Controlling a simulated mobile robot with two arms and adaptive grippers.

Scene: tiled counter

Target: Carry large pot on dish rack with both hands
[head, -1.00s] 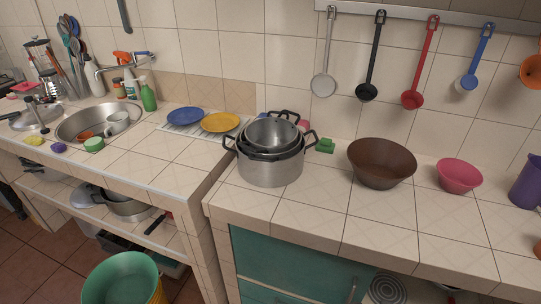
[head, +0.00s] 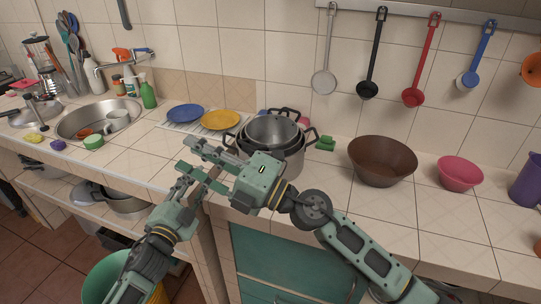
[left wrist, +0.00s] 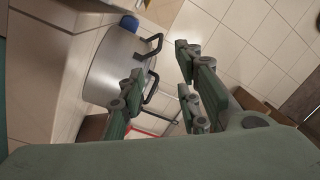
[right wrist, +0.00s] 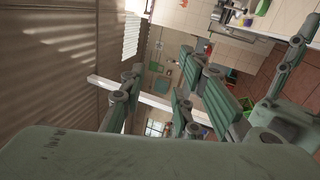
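The large metal pot (head: 292,163) stands on the right counter with smaller pots nested in it and dark handles. My right gripper hides its lower front and left side. In the left wrist view the pot (left wrist: 108,68) and two dark handles lie beyond the fingers. The white dish rack (head: 172,126) holds a blue plate and a yellow plate, to the left of the pot. My left gripper (head: 198,176) is open and empty, in front of the counter edge. My right gripper (head: 190,155) is open and empty, pointing left, close to the left gripper in the picture.
A brown bowl (head: 382,161) and a pink bowl (head: 459,174) stand right of the pot. A green item (head: 325,144) sits beside it. The sink (head: 84,123) is at left. Ladles hang on the wall. The counter tiles before the rack look clear.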

